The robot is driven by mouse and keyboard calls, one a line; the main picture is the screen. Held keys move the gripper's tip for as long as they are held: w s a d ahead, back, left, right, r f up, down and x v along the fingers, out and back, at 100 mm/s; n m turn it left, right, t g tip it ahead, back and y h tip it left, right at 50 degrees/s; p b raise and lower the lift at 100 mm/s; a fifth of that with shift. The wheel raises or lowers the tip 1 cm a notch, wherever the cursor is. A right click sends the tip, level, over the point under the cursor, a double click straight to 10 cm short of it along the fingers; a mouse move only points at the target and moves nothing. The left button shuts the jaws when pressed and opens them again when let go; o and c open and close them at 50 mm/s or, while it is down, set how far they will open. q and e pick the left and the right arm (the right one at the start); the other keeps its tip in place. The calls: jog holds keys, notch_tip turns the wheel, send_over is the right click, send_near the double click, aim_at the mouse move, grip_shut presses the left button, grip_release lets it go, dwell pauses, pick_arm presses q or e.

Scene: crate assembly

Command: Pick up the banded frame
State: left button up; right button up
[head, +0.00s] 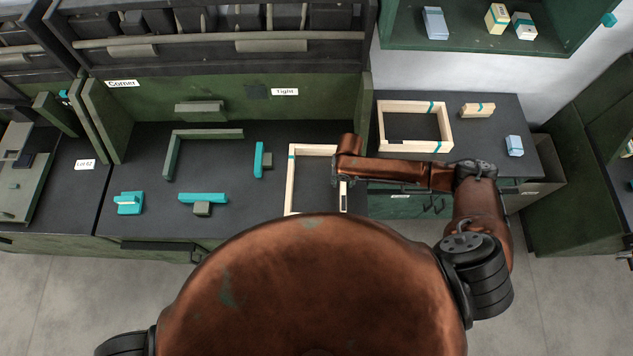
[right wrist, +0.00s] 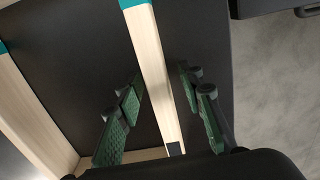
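A pale wooden frame with teal bands (head: 290,185) lies on the dark bench at the centre, partly hidden by my right arm and body. My right gripper (head: 343,178) is over its right side. In the right wrist view, the open green fingers of the right gripper (right wrist: 160,85) stand on either side of one pale bar of the frame (right wrist: 152,70), with gaps visible on both sides. A second pale frame with teal bands (head: 451,125) lies on the right-hand table. My left gripper is not in view.
Green L-shaped pieces (head: 171,155) and teal parts (head: 204,197) lie left of the central frame. A small banded block (head: 477,110) and a pale blue block (head: 515,146) sit on the right table. A green shelf (head: 470,45) holds more blocks.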

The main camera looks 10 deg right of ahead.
jog(key=shift+c, duration=0.5)
grip_shut()
